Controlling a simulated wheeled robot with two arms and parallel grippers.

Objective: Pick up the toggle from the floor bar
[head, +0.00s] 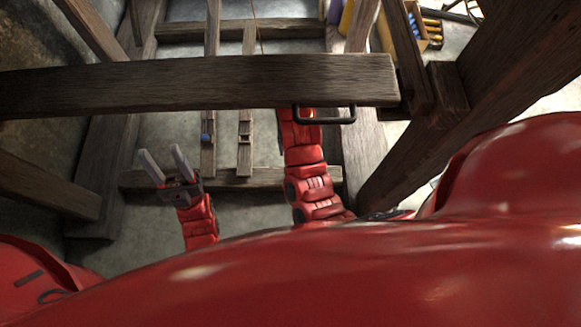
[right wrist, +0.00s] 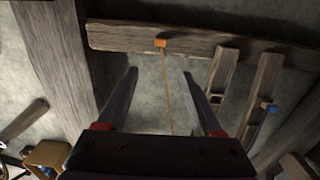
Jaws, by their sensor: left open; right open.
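A small orange toggle (right wrist: 160,43) sits against the floor bar (right wrist: 205,42) in the right wrist view, and a thin tan cord (right wrist: 167,85) runs from it. My right gripper (right wrist: 158,75) is open and empty, its two fingers pointing toward the bar with the toggle between and beyond their tips. In the head view a loom beam hides the right gripper; the cord (head: 257,28) shows near the far crossbar, but I cannot make out the toggle there. My left gripper (head: 161,154) is open and empty, low at the left, away from the toggle.
A thick loom beam (head: 200,84) crosses above my right arm, with a dark metal handle (head: 323,119) on it. Two wooden treadles (head: 210,110) lie between the crossbars, one with a blue piece (head: 205,137). A wooden box (head: 415,28) with tools stands at the upper right.

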